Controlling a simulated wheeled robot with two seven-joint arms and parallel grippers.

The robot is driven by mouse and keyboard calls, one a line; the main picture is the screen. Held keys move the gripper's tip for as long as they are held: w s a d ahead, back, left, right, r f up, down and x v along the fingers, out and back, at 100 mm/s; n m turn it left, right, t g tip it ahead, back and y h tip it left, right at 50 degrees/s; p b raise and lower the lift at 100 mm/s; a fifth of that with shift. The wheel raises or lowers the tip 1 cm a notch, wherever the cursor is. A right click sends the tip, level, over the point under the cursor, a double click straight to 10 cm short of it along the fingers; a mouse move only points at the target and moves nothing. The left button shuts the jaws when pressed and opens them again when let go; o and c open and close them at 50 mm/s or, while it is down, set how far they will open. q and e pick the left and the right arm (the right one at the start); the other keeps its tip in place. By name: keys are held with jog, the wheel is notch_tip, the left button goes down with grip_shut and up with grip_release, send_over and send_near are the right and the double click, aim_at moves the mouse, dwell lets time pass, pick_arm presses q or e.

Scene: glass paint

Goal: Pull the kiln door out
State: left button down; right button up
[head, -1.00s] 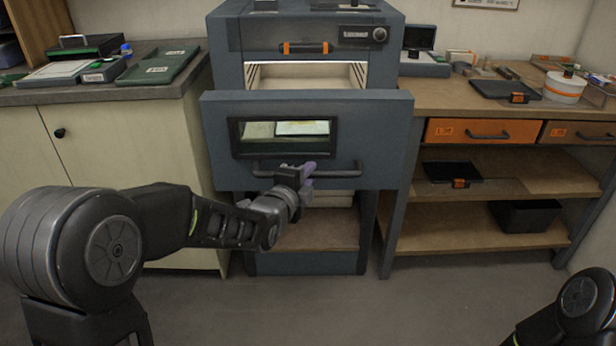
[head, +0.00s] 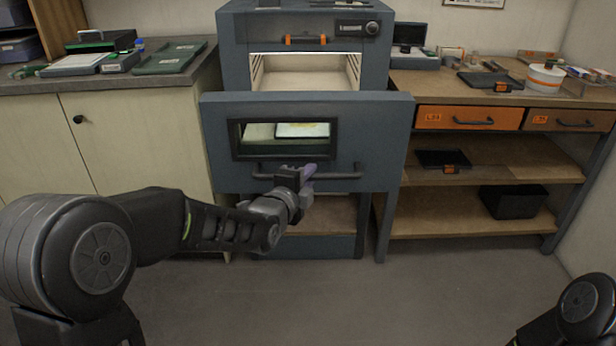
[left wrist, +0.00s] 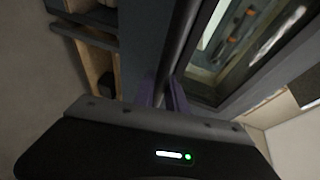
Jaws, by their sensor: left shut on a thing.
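The kiln (head: 303,47) is a dark blue-grey cabinet at the centre of the head view. Its door (head: 372,134) stands out in front of the body, with the pale inner chamber (head: 305,75) showing above it. The door has a window (head: 258,140) and a dark horizontal bar handle (head: 343,176). My left gripper (head: 305,176) is shut on the handle near its middle. In the left wrist view the purple fingers (left wrist: 163,92) sit around the dark bar (left wrist: 180,40). My right gripper is out of view; only part of my right arm shows at the lower right.
A wooden workbench (head: 440,90) with orange drawers (head: 469,118) stands right of the kiln. A cream cabinet (head: 130,140) with a grey top stands at the left. The grey floor (head: 400,300) in front of the kiln is clear.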

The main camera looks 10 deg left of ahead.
pick_arm(q)
jog(key=c, duration=1.4)
grip_release()
jog(key=shift+o, duration=0.2)
jog(key=p+v, duration=0.1)
jog(key=v, duration=0.6)
jog(key=shift+s, duration=0.4)
